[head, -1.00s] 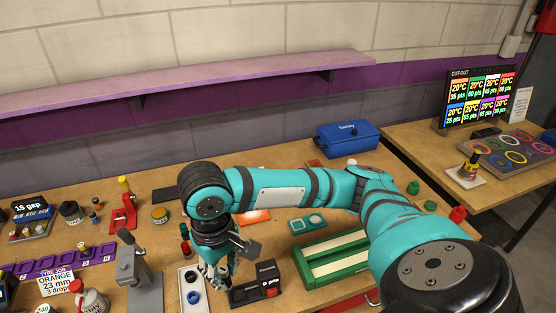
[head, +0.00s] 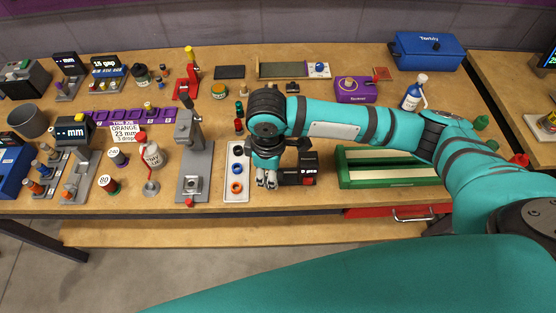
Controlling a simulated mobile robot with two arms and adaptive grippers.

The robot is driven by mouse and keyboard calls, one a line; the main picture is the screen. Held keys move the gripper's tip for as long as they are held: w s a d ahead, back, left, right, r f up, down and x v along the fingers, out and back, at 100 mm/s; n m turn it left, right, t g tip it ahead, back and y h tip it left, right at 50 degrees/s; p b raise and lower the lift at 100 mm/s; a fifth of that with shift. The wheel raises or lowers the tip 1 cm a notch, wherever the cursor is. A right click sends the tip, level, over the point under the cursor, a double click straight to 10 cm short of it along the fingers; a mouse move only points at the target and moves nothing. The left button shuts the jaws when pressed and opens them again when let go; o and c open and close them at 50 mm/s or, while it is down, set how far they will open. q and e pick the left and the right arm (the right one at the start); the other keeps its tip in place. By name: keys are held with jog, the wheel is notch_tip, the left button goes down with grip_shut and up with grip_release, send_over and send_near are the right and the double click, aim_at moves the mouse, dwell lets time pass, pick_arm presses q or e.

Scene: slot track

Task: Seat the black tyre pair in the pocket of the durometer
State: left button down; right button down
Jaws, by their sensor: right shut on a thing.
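The durometer (head: 308,169) is a small black unit with a "0 pts" display, standing on the bench in the middle. My right gripper (head: 267,183) points down at the durometer's left end and covers that part, so its pocket is hidden. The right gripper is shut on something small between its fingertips. The black tyre pair cannot be made out; the fingers hide what they hold. I cannot tell whether the held thing touches the durometer. My left gripper is not in view.
A white tray (head: 236,196) with blue and orange rings lies just left of the gripper. A grey lever press (head: 190,150) stands further left. A green rack (head: 385,182) is close on the right. The bench's front edge is near.

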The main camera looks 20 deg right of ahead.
jog(key=w+d, duration=0.1)
jog(key=w, duration=0.1)
jog(key=w+d, duration=0.2)
jog(key=shift+w+d+f+p, duration=0.1)
jog(key=shift+w+f+p, duration=0.1)
jog(key=shift+p, duration=0.2)
notch_tip(320, 180, down, 3)
jog(key=shift+r+p, duration=0.1)
jog(key=shift+p, duration=0.45)
jog(key=shift+f, duration=0.4)
jog(key=shift+f, duration=0.1)
jog(key=c, duration=1.2)
grip_release()
jog(key=shift+o, duration=0.2)
notch_tip(320, 180, up, 12)
jog(key=b, duration=0.2)
